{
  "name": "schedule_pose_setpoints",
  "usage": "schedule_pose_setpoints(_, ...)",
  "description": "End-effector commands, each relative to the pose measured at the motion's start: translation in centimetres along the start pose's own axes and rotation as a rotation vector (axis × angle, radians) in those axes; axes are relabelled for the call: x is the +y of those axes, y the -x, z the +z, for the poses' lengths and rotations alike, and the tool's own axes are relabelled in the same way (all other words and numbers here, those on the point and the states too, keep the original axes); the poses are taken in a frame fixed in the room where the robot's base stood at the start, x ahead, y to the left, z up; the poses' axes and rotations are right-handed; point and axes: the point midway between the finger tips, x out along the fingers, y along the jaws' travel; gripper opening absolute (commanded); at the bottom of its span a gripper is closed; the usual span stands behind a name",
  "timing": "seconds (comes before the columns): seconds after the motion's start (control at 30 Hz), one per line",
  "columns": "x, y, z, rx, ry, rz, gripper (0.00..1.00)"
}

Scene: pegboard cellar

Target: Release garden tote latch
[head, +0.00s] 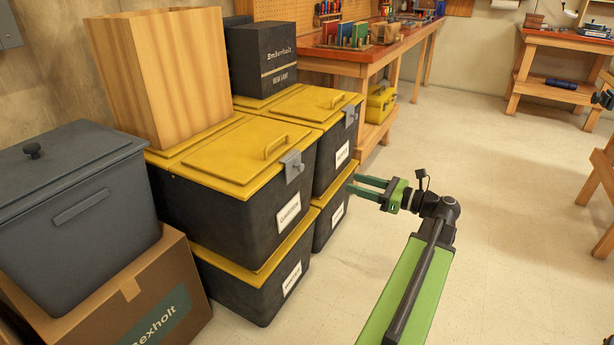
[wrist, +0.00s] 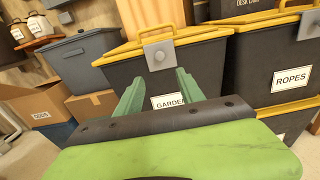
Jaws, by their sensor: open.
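The garden tote (head: 232,190) is dark grey with a yellow lid, stacked on a similar tote. Its label, partly hidden, shows in the wrist view (wrist: 168,101). The grey latch (head: 292,165) with a round knob sits at the front edge of the lid, below a yellow handle. The latch also shows in the wrist view (wrist: 159,55), just beyond the fingertips. My gripper (head: 353,184) is open and empty, with green fingers pointing at the tote's front. It is apart from the latch, to its right in the head view.
A grey bin (head: 75,210) on a cardboard box (head: 150,290) is at the left.

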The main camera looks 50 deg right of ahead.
Motion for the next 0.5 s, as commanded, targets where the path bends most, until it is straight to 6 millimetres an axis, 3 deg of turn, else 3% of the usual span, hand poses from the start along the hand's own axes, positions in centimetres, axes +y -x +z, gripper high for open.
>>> schedule_pose_setpoints(0.5, 0.1, -12.3, 0.0, 0.001, 0.001, 0.005, 0.45)
